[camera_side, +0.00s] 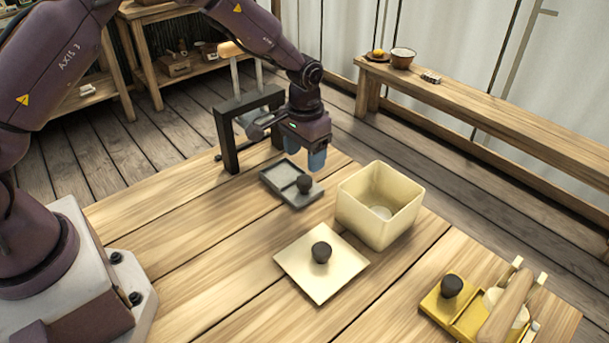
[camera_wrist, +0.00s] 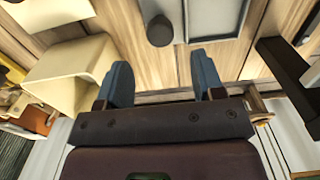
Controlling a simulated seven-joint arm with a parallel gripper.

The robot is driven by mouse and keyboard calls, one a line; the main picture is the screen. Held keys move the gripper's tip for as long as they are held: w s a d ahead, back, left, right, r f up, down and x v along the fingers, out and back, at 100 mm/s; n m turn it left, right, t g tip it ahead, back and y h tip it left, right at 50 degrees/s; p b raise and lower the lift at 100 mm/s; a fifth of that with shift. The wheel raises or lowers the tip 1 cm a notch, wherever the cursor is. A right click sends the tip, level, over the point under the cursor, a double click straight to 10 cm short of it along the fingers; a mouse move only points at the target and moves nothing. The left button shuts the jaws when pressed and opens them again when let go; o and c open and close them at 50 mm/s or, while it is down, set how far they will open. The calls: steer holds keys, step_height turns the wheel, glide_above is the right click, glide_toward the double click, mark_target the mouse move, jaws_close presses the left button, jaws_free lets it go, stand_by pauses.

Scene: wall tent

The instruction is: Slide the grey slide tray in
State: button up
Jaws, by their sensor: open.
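The grey slide tray (camera_side: 278,181) lies flat on the wooden table, a shallow tray with a round dark knob (camera_side: 304,184) at its near right end. The tray (camera_wrist: 215,34) and knob (camera_wrist: 160,31) also show at the top of the wrist view. A black upright frame (camera_side: 229,146) stands just behind and left of the tray, apart from it in the side view. My gripper (camera_side: 305,154), with blue fingers, hangs above the table beyond the knob. In the wrist view my gripper (camera_wrist: 163,82) is open and empty, with the knob ahead of the fingertips, not between them.
A cream open box (camera_side: 370,224) stands right of the tray. A cream square lid (camera_side: 308,274) with a dark knob lies in front. A yellow tray (camera_side: 468,318) with a knob and wooden roller is at lower right. The table's left part is clear.

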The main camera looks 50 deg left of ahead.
mark_target(305, 178)
step_height(305, 178, down, 6)
steer(key=shift+f, duration=0.2)
steer(key=shift+c, duration=0.2)
jaws_close()
steer(key=a, duration=0.7)
steer(key=shift+a, duration=0.35)
steer(key=shift+o, duration=0.2)
jaws_free()
